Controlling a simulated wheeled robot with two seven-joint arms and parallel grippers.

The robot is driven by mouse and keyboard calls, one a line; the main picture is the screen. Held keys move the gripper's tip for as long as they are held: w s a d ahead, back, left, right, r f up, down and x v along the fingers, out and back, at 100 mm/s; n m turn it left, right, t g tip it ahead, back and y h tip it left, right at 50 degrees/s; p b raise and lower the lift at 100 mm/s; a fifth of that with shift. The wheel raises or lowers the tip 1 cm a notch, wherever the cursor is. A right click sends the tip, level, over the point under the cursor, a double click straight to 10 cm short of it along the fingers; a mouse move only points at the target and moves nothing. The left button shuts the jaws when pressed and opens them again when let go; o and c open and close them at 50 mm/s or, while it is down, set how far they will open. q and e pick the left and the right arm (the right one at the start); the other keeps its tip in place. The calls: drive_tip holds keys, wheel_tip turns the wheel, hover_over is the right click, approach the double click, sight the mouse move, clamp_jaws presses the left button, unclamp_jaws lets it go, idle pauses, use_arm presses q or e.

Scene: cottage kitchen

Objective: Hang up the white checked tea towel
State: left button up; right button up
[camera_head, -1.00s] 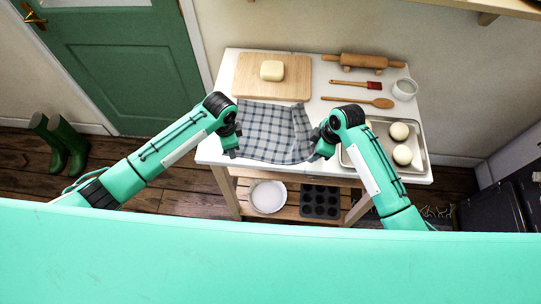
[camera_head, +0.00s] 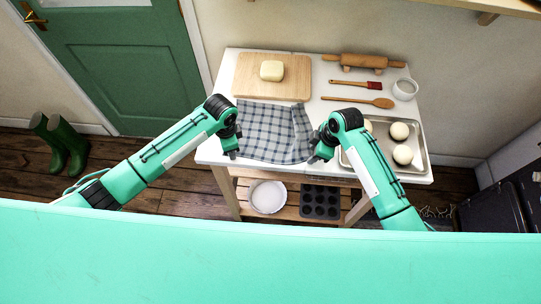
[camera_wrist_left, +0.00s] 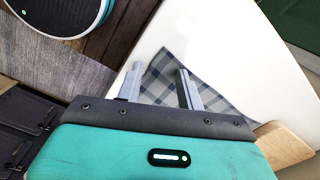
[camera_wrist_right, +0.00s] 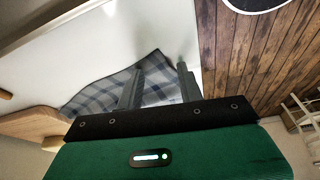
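The white and blue-grey checked tea towel (camera_head: 270,132) lies spread on the white table, its right part slightly rumpled. My left gripper (camera_head: 233,153) is at the towel's front left corner. In the left wrist view its fingers (camera_wrist_left: 160,88) are apart, with a towel corner showing between and beyond them. My right gripper (camera_head: 315,158) is at the front right corner. In the right wrist view its fingers (camera_wrist_right: 162,82) are apart, with the towel's corner (camera_wrist_right: 152,58) between them. Neither gripper is closed on the cloth. No hook or rail is clearly visible.
A baking tray (camera_head: 420,150) with dough balls is close to my right arm.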

use_arm(q)
clamp_jaws()
use_arm(e)
clamp_jaws()
use_arm(q)
drive_tip(key=shift+r, duration=0.1)
use_arm(e)
drive_tip(key=shift+r, duration=0.1)
